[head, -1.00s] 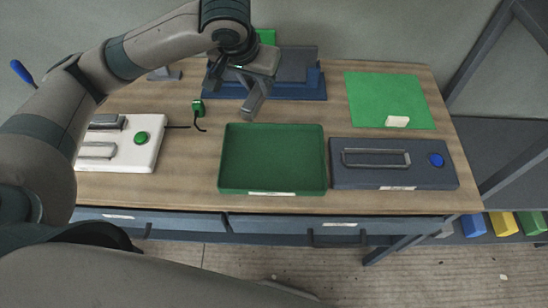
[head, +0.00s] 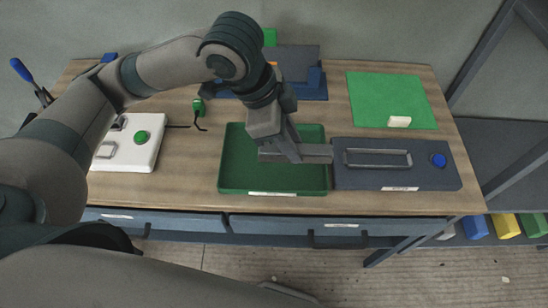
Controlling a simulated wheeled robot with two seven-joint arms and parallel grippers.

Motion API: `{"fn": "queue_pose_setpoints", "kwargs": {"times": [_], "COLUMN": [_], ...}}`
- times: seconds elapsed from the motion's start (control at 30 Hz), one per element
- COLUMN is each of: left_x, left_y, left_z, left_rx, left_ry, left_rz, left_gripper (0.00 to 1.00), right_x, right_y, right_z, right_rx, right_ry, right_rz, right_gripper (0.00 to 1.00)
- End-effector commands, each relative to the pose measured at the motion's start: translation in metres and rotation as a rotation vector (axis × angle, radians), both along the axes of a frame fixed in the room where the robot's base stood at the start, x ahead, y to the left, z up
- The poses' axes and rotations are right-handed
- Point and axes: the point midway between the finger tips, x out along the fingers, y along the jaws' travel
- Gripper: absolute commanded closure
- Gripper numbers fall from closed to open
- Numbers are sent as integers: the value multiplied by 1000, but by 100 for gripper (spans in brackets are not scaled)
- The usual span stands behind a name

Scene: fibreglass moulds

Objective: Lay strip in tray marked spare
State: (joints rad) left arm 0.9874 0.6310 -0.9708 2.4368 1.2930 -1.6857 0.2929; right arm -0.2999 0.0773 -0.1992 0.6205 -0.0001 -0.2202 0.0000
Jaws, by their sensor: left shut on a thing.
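My left gripper (head: 297,153) hangs over the right half of the green tray (head: 238,180) in the head view. It is shut on the strip, which I cannot clearly tell apart from the grey fingers. A grey bar shape at the jaws reaches across the tray's right rim. The green tray is shallow and its visible floor is bare. A white label (head: 272,194) is on its front edge, too small to read. I cannot tell whether the jaws touch the tray. My right gripper is out of view.
A dark blue-grey box (head: 365,178) with a handle and blue button stands right of the tray. A white box (head: 140,155) with a green button is at left. A green mat (head: 385,95) bears a pale block (head: 399,122). A blue stand (head: 318,90) is behind.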

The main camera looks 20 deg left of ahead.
Motion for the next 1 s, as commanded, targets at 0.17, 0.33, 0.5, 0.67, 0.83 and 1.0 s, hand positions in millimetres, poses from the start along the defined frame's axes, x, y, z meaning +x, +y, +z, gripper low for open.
{"fn": "queue_pose_setpoints", "kwargs": {"times": [0.17,0.33,0.5,0.67,0.83,1.0], "left_x": [1,8,27,50,74,89], "left_y": [1,7,23,42,61,72], "left_z": [0,-6,-20,-37,-55,-67], "left_rx": [0,1,4,3,2,1], "left_ry": [0,3,6,6,3,2], "left_rz": [2,6,11,11,9,7], "left_gripper": [100,100,100,100,100,100], "right_x": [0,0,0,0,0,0], "right_y": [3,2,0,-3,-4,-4], "right_z": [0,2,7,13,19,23], "right_rx": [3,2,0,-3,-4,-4], "right_ry": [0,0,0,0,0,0], "right_rz": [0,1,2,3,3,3], "right_gripper": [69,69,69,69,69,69]}}
